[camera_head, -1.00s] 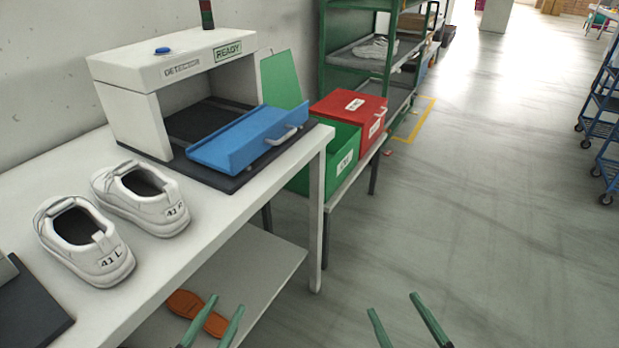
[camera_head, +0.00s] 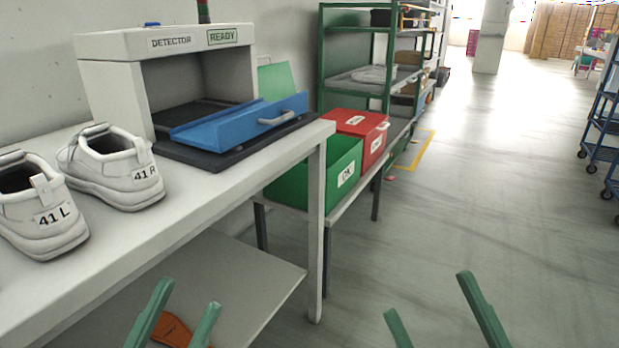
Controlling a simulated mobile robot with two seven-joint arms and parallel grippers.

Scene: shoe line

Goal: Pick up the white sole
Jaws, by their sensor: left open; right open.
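I cannot make out a white sole for sure. A pale, flattish item (camera_head: 366,75) lies on a shelf of the green rack; it is too small to tell what it is. An orange sole-shaped piece (camera_head: 173,331) lies on the table's lower shelf, partly hidden by my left gripper. My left gripper (camera_head: 186,297) is open and empty at the bottom left, in front of the lower shelf. My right gripper (camera_head: 428,296) is open and empty over the floor at the bottom right.
White shoes marked 41 L (camera_head: 42,214) and 41 R (camera_head: 118,178) stand on the white table (camera_head: 225,178). A detector (camera_head: 110,85) with a blue tray (camera_head: 235,124), a green bin (camera_head: 318,175), a red bin (camera_head: 368,135) and a green rack (camera_head: 387,60) stand beyond.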

